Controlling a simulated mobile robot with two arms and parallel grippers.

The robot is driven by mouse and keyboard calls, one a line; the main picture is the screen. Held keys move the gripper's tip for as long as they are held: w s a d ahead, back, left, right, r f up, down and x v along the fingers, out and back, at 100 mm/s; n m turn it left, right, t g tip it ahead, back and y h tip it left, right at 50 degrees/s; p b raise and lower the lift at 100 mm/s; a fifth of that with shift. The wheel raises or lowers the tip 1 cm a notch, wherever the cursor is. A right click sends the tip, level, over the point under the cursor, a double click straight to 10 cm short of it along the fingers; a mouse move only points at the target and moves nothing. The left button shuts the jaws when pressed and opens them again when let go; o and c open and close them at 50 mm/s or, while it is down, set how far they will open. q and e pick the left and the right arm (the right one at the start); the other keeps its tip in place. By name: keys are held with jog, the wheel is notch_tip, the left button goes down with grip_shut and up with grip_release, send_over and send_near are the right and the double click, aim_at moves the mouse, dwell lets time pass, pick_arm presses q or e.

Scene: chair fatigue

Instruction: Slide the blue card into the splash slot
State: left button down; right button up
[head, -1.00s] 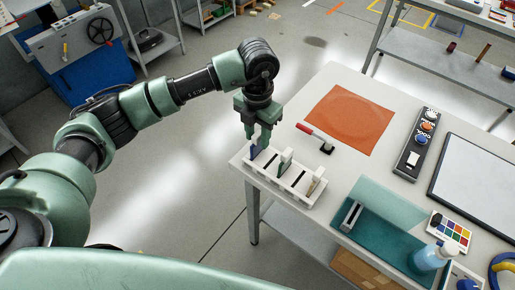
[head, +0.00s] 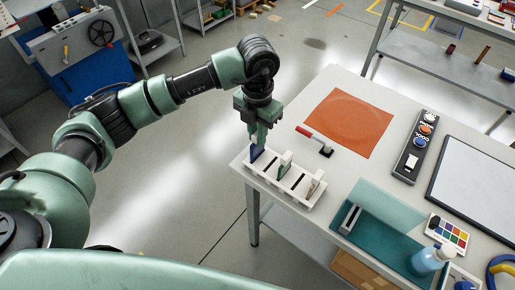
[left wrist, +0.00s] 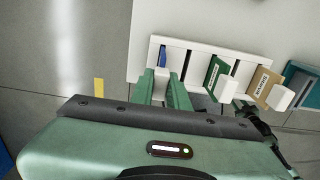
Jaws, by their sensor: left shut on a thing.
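The blue card (head: 256,152) stands upright at the left end of the white slotted rack (head: 304,202). My left gripper (head: 259,142) is above that end, shut on the card. In the left wrist view, a blue strip of the card (left wrist: 162,60) shows just beyond the two green fingers (left wrist: 162,88). Its lower edge is hidden, and I cannot tell how deep it sits. A green card (left wrist: 217,77) and a tan card (left wrist: 266,88), both labelled, stand in other slots. No label reading splash is legible. My right gripper is not in view.
A red-handled tool (head: 312,137) lies behind the rack, near an orange mat (head: 350,118). A teal tray (head: 378,238) with a grey block (head: 350,217), a bottle (head: 430,259) and a paint palette (head: 449,232) are to the right. The table's left edge is close to the rack.

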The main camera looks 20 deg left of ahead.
pick_arm(q)
jog(key=shift+r+p, duration=0.5)
jog(key=shift+r, duration=0.7)
jog(key=shift+r+p, duration=0.95)
jog(key=shift+r, duration=1.05)
